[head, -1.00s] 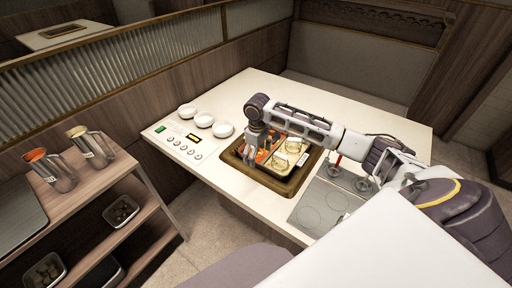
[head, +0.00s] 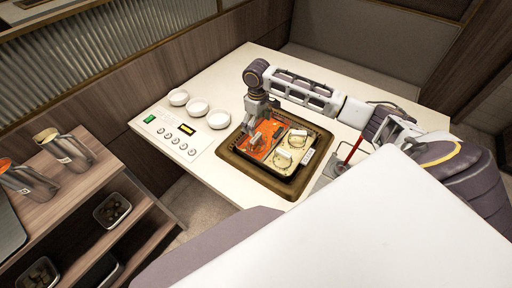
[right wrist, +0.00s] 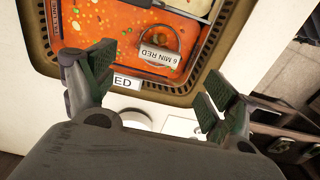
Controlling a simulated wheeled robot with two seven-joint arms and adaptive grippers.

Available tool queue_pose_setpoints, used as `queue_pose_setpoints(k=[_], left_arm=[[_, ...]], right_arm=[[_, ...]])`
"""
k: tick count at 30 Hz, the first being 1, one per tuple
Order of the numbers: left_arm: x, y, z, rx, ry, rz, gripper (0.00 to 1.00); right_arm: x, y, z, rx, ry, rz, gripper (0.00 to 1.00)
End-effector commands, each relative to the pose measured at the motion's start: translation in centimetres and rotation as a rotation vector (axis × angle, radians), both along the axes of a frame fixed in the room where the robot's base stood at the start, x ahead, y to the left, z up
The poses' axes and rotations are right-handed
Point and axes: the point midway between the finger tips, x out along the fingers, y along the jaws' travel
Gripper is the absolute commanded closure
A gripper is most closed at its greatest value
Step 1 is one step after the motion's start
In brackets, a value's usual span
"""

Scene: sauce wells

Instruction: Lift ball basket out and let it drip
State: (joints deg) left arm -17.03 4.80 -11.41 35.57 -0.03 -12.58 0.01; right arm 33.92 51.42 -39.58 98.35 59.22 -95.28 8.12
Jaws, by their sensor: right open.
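A two-compartment pot, with red broth (head: 262,137) on the left and pale broth (head: 287,160) on the right, sits in the table. In the red broth is a metal loop handle with a white tag reading "6 MIN RED" (right wrist: 156,55); red broth and floating bits surround it. Two metal loops (head: 298,138) with a tag show in the pale half. I cannot tell which basket holds balls. My right gripper (head: 258,121) is open and empty, above the pot's far left edge. In the right wrist view its fingers (right wrist: 150,90) stand apart, short of the loop. My left gripper is not in view.
Three white bowls (head: 197,107) and a control panel (head: 172,135) lie left of the pot. A red-handled utensil (head: 352,150) stands at the right. A wooden shelf (head: 75,200) at the left holds metal jugs and small bins. A white surface fills the front.

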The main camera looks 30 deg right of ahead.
Motion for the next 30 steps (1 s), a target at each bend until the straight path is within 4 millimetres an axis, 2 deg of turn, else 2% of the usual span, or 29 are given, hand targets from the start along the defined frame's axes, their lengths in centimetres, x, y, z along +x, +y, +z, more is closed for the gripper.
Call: queue_pose_setpoints(k=[8,13,30], left_arm=[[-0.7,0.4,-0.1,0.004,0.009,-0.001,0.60],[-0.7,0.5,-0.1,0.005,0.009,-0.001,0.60],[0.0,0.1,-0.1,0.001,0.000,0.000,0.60]], right_arm=[[0.0,0.0,-0.1,0.000,0.000,0.000,0.14],[0.0,0.0,-0.9,0.001,0.001,-0.001,0.14],[0.0,0.0,-7.8,0.001,0.001,0.000,0.14]])
